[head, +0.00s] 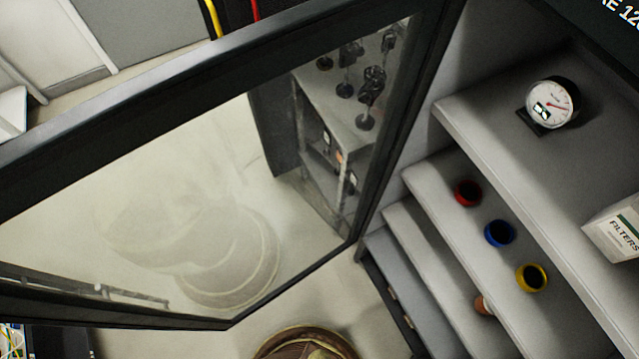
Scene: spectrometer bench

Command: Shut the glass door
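The glass door (130,200) is a large pane in a dark frame. It fills the left and middle of the tilted head view. It stands open, swung out at an angle from the shelved cabinet (470,120) at the right. The frame's upright edge beside the shelves seems to be the hinge side. The pane shows a faint round shape and a bench with dark instruments; I cannot tell which parts are reflected and which are seen through it. My gripper is not in view.
The open shelves hold a round dial gauge (551,103), a filters box (616,228), and red (467,193), blue (499,233) and yellow (531,278) cups. Yellow and red cables (213,18) show at the top. Pale floor (345,300) shows below the door.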

